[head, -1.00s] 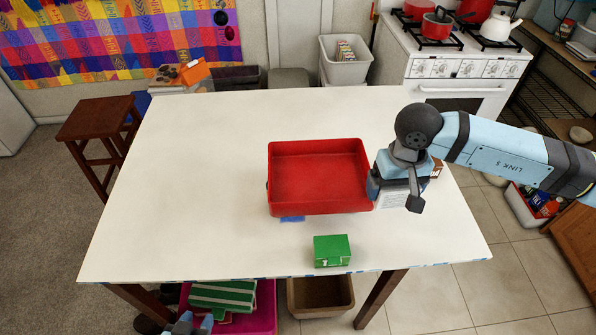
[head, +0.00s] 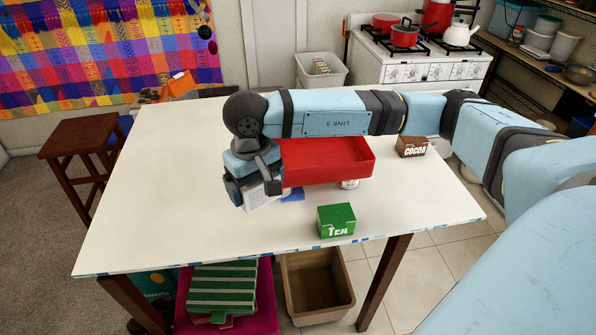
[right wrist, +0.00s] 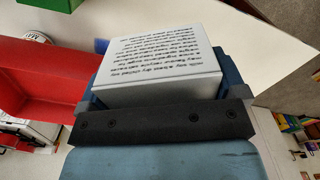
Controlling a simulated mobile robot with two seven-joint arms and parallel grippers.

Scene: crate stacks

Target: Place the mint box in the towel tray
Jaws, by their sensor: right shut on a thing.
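My right gripper (head: 252,190) is shut on a white box (head: 266,199), held at the left side of the red tray. In the right wrist view the box (right wrist: 160,72) shows a face with black print; I cannot read a mint label. A magenta tray (head: 262,318) with green-and-white striped folded cloths (head: 222,290), which look like towels, stands below the table's front edge. My left gripper is not in view.
The red tray (head: 330,172) is on the white table (head: 150,220), with a can (head: 349,184) at its front. A green tea box (head: 336,220) and a brown cocoa box (head: 411,147) stand nearby. A brown bin (head: 318,290) is beside the magenta tray. The table's left part is clear.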

